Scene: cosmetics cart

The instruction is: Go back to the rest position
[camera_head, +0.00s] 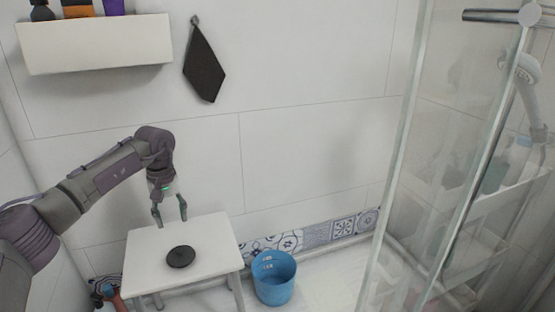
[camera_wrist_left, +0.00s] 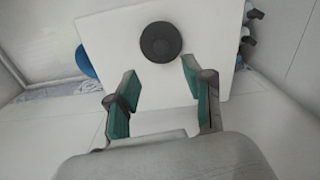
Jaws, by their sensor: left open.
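My left gripper (camera_head: 170,212) hangs over the back part of a small white table (camera_head: 205,240), with its fingers pointing down. Its fingers are apart and nothing is between them. In the left wrist view the open fingers (camera_wrist_left: 158,98) show on either side of an empty gap. A round black object (camera_head: 180,256) lies on the table, in front of the gripper and apart from it. It also shows beyond the fingertips in the left wrist view (camera_wrist_left: 160,42). My right gripper is in neither view.
A blue bucket (camera_head: 273,278) stands on the floor to the right of the table. A white wall shelf (camera_head: 95,45) holds several items at the upper left. A black cloth (camera_head: 205,68) hangs on the wall. A glass shower screen (camera_head: 410,160) stands at the right.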

